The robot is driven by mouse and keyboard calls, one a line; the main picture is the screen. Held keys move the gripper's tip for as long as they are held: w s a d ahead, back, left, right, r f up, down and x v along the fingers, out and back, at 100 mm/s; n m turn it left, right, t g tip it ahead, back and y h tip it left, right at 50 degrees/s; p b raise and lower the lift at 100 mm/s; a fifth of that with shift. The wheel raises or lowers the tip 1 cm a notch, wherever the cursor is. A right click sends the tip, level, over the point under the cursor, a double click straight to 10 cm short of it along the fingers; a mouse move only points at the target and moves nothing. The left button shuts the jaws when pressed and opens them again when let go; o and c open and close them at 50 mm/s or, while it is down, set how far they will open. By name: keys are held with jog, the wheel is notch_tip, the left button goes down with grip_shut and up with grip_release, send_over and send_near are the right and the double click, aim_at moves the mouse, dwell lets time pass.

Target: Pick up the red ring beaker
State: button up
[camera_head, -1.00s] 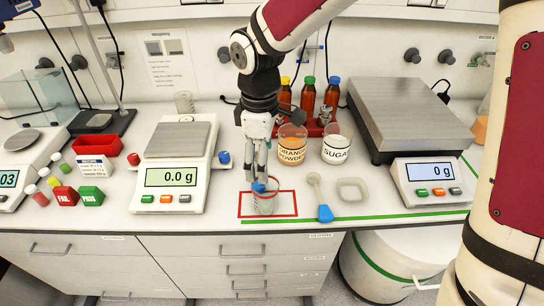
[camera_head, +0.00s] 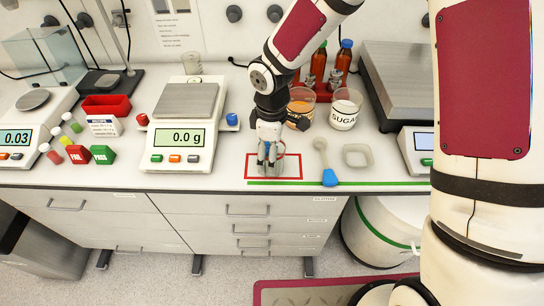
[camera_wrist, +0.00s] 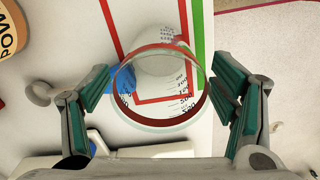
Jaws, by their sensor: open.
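The red ring beaker (camera_wrist: 160,88) is clear, with black scale marks and a red band at its rim. In the wrist view I look down into it, between my open fingers. My gripper (camera_wrist: 161,78) has one green-padded finger on each side of the rim, with a visible gap on both sides. In the head view the beaker (camera_head: 266,179) stands on the counter inside a red outlined rectangle (camera_head: 291,178). My gripper (camera_head: 268,158) points down right at it and hides most of it.
Orange (camera_head: 301,103) and sugar (camera_head: 345,108) jars stand behind. A balance (camera_head: 183,145) stands to the left. The counter's front edge is close.

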jog(key=shift+f, duration=1.05)
jog(key=c, duration=1.3)
jog(key=shift+r, duration=0.15)
